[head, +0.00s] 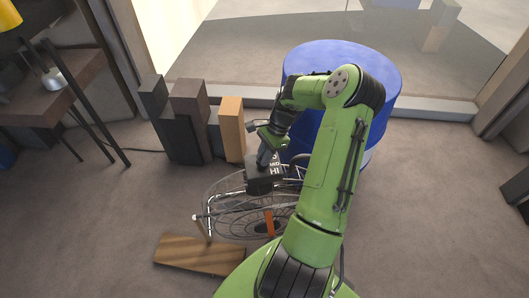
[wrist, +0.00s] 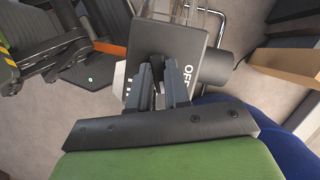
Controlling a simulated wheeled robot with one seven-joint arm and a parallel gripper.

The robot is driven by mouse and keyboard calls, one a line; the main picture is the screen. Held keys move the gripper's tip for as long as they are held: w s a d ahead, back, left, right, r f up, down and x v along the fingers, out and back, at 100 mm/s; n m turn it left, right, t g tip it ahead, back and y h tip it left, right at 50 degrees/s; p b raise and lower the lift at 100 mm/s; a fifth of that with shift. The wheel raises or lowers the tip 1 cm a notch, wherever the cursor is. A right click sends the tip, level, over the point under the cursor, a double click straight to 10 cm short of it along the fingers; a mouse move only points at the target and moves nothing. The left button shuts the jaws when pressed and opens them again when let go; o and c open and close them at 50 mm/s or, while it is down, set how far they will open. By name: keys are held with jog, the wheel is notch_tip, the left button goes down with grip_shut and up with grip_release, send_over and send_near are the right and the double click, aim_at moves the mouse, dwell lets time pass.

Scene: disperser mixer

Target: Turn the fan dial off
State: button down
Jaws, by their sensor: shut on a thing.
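The fan (head: 235,215) lies low on the floor in the head view, with a round wire cage. Its dark control box (head: 265,187) bears white lettering, partly readable as "HI". In the wrist view the box (wrist: 185,42) shows "OFF" on its right side. My gripper (head: 266,157) reaches down onto the lettered face of the box. In the wrist view my gripper (wrist: 160,85) has its two fingers close together at the box face, shut on the dial. The dial is mostly hidden between the fingers, so its pointing direction cannot be told.
A large blue cylinder (head: 375,65) stands right behind my arm. Several dark blocks and a light wooden block (head: 231,130) stand left of the fan. A wooden board (head: 198,256) lies in front. A table (head: 50,90) is at the far left.

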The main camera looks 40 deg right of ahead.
jog(key=n+g+p, duration=0.1)
jog(key=n+p, duration=0.1)
jog(key=shift+w+r+n, duration=0.1)
jog(key=shift+r+n, duration=0.05)
jog(key=shift+n, duration=0.25)
jog(key=n+g+p, duration=0.1)
jog(key=n, duration=0.2)
jog(key=shift+w+n, duration=0.1)
jog(key=shift+n, duration=0.2)
jog(key=n+g, duration=0.1)
jog(key=n, duration=0.2)
jog(key=shift+w+g+h+p, duration=0.1)
jog(key=shift+g+h+p, duration=0.2)
jog(key=shift+h+p, duration=0.1)
jog(key=shift+a+n+g+h, duration=0.1)
jog(key=shift+n+g+h, duration=0.4)
jog(key=shift+n, duration=1.6)
jog(key=c, duration=1.1)
grip_release()
